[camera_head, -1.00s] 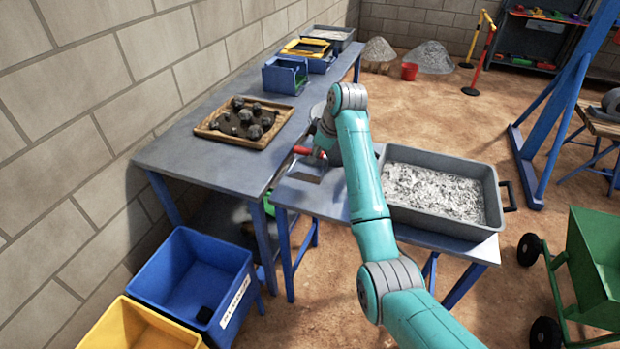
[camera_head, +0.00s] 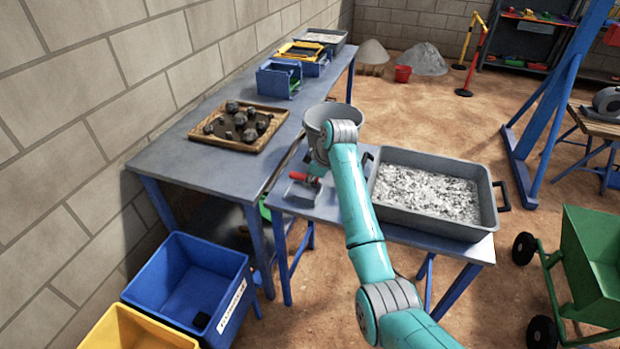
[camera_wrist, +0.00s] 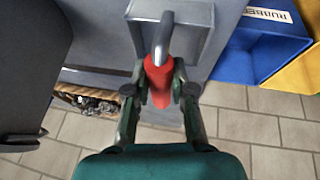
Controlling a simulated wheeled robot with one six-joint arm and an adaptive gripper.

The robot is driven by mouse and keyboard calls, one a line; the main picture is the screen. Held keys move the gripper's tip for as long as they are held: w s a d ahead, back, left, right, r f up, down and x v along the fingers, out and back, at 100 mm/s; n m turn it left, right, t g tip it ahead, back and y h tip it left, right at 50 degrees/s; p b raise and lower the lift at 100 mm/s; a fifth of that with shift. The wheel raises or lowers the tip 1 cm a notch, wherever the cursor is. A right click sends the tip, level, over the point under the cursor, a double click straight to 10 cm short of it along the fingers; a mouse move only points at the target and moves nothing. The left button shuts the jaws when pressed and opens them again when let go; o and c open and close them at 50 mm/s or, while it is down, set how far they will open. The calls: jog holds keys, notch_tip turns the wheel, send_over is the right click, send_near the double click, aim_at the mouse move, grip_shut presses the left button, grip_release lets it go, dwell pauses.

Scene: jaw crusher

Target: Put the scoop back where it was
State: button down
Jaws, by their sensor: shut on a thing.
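The scoop has a red handle (camera_wrist: 158,82), a curved grey neck and a grey square pan (camera_wrist: 172,22). My gripper (camera_wrist: 162,92) is shut around the red handle. In the head view, the scoop's pan (camera_head: 299,193) is over the front left corner of the small grey table (camera_head: 338,209), with the red handle (camera_head: 299,176) above it. My wrist partly hides the grip there. I cannot tell whether the pan touches the tabletop.
A round grey container (camera_head: 320,113) stands just behind my wrist. A grey tray of pale gravel (camera_head: 490,190) fills the table's right side. A wooden tray of dark rocks (camera_head: 199,135) lies on the long bench. A blue bin (camera_head: 160,295) stands below at left.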

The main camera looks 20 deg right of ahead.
jog(key=c, duration=1)
grip_release()
jog(key=v, duration=1.2)
